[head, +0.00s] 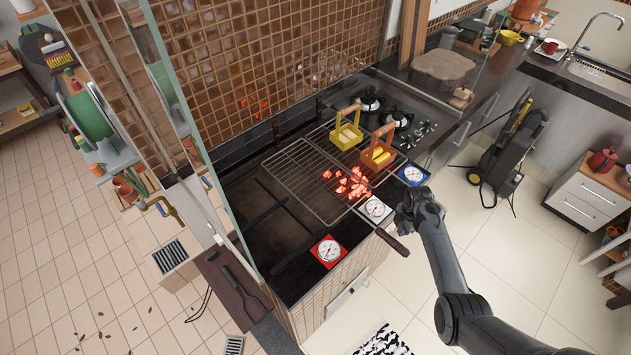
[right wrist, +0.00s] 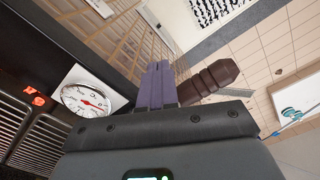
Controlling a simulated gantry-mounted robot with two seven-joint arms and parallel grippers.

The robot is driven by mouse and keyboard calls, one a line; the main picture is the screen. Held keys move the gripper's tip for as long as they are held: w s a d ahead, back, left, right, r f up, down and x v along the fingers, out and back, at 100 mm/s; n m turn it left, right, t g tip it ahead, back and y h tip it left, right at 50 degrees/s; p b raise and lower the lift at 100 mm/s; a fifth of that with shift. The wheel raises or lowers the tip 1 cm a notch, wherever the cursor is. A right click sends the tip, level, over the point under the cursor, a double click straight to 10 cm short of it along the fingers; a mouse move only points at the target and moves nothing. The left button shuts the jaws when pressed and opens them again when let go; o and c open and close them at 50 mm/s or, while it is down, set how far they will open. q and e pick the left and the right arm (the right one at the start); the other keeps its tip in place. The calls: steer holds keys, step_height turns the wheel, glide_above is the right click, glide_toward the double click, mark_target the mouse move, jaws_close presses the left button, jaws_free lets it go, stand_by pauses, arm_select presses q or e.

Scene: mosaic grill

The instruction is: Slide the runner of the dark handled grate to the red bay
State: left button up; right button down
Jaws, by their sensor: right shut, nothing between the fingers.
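The wire grate (head: 300,182) lies over the grill, with its dark brown handle (head: 393,243) sticking out past the front edge near the white dial (head: 375,209). The red bay's red-framed dial (head: 328,251) is left of the handle, beside a dark uncovered part of the grill. My right gripper (head: 403,220) is just above and right of the handle. In the right wrist view its shut purple fingers (right wrist: 158,85) are beside the ribbed handle (right wrist: 210,80); nothing is between them. I cannot tell if they touch it. My left gripper is not in view.
A yellow caddy (head: 346,130) and an orange caddy (head: 378,152) stand at the grate's right end. Glowing coals (head: 348,184) show near them. A blue dial (head: 411,174) is farther right. A glass pane (head: 200,130) rises at the grill's left.

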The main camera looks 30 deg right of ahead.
mark_target(392, 241)
steer(key=shift+s+a+f+p, duration=0.2)
steer(key=shift+a+f+p, duration=0.3)
steer(key=shift+a, duration=0.4)
steer(key=shift+s+a+f+p, duration=0.2)
steer(key=shift+a+f+p, duration=0.3)
steer(key=shift+a, duration=0.4)
steer(key=shift+s+a+f+p, duration=0.2)
steer(key=shift+a+f+p, duration=0.15)
steer(key=shift+a+f, duration=0.4)
steer(key=s+a+p, duration=0.2)
steer(key=a+p, duration=0.1)
steer(key=a, duration=0.7)
steer(key=s+a+p, duration=0.2)
steer(key=a+p, duration=0.1)
steer(key=a, duration=0.7)
steer(key=shift+s+a, duration=0.15)
steer(key=shift+a, duration=0.05)
stand_by(1.4)
steer(key=shift+d, duration=0.1)
step_height(392, 241, up, 8)
steer(key=d, duration=0.1)
steer(key=shift+w+d, duration=0.2)
steer(key=shift+d, duration=0.2)
stand_by(0.8)
